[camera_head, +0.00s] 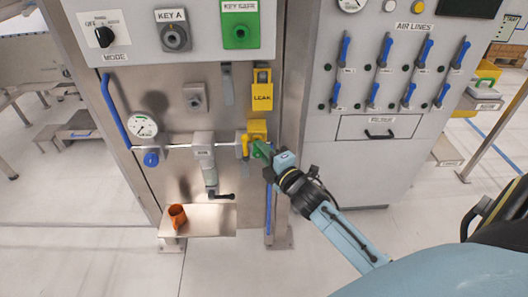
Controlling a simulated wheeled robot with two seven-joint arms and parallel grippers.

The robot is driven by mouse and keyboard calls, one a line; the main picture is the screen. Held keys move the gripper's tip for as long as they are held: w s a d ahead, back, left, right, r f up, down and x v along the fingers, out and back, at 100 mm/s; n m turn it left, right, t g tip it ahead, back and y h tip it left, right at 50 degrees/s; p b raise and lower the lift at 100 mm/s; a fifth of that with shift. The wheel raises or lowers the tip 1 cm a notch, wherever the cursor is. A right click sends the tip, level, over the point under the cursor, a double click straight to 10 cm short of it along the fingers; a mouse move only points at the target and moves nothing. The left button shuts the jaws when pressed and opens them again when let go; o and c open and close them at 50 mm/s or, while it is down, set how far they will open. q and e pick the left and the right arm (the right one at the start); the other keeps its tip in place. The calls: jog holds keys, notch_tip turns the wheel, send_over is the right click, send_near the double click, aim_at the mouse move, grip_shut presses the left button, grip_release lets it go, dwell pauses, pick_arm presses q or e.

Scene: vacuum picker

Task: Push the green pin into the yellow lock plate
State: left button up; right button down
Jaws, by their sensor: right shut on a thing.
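My right gripper (269,164) reaches in from the lower right and is shut on the green pin (262,151). The pin tilts up and left, its far end at the yellow lock plate (257,129) on the cabinet front. The pin overlaps the plate's lower edge in the picture. I cannot tell whether its tip is inside the plate, touching it or just in front. The gripper hides the pin's near end. My left gripper is not in view.
A yellow LEAK tag (262,96) hangs above the plate. A grey valve with a handle (206,160) stands left of it. An orange cup (177,216) sits on a small metal shelf (212,221). A cabinet with blue-handled AIR LINES valves (388,70) is at right.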

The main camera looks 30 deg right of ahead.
jog(key=shift+w+d, duration=0.25)
jog(key=shift+w, duration=0.2)
dwell(0.3)
jog(key=c, duration=1.2)
grip_release()
jog(key=shift+c, duration=0.2)
jog(key=shift+s, duration=0.1)
jog(key=shift+s+p, duration=1.1)
jog(key=shift+s, duration=1.8)
